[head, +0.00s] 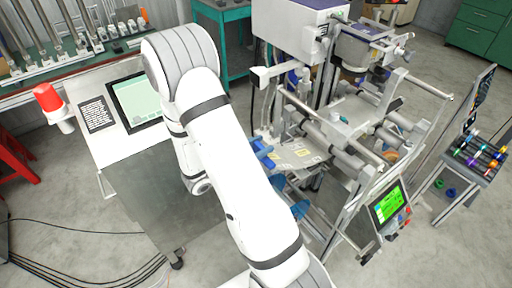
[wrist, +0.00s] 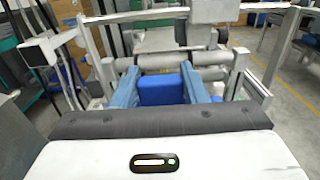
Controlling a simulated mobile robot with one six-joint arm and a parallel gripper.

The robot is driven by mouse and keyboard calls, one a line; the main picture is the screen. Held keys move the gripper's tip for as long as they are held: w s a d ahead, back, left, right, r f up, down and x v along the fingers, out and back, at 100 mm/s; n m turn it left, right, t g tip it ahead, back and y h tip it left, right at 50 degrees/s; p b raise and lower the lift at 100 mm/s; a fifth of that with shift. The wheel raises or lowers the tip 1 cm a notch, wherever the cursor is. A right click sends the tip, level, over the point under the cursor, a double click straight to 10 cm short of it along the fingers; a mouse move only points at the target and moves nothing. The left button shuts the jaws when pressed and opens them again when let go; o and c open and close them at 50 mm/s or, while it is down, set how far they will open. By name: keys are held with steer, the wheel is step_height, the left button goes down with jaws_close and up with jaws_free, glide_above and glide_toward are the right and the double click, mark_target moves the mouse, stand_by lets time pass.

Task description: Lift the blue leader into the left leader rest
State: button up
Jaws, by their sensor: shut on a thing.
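My gripper (wrist: 160,70) shows in the wrist view as two light blue fingers pointing ahead. They are shut on the blue leader (wrist: 161,91), a darker blue block between them, held in front of the machine's grey rollers (wrist: 165,84). In the head view my white arm covers much of the middle, and small blue parts (head: 262,153) show just right of it, beside a pale plate with yellow marks (head: 297,156). I cannot tell which of these blue parts is finger or leader. I cannot make out the left leader rest for certain.
The machine (head: 345,125) has rollers, rails and a green-lit screen (head: 387,204). A steel cabinet with a tablet (head: 137,100) and a red lamp (head: 47,97) stands left. A rack of coloured spools (head: 480,152) is at the right. Cables lie on the floor lower left.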

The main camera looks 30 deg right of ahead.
steer(key=d+f+b, duration=0.1)
steer(key=d+f, duration=0.1)
steer(key=d, duration=0.4)
steer(key=shift+w+b, duration=0.2)
steer(key=shift+b, duration=0.15)
stand_by(0.5)
stand_by(0.4)
steer(key=d+f+b, duration=0.3)
steer(key=d, duration=0.6)
steer(key=shift+w+d, duration=0.3)
steer(key=shift+w, duration=0.1)
stand_by(1.0)
steer(key=shift+f, duration=0.1)
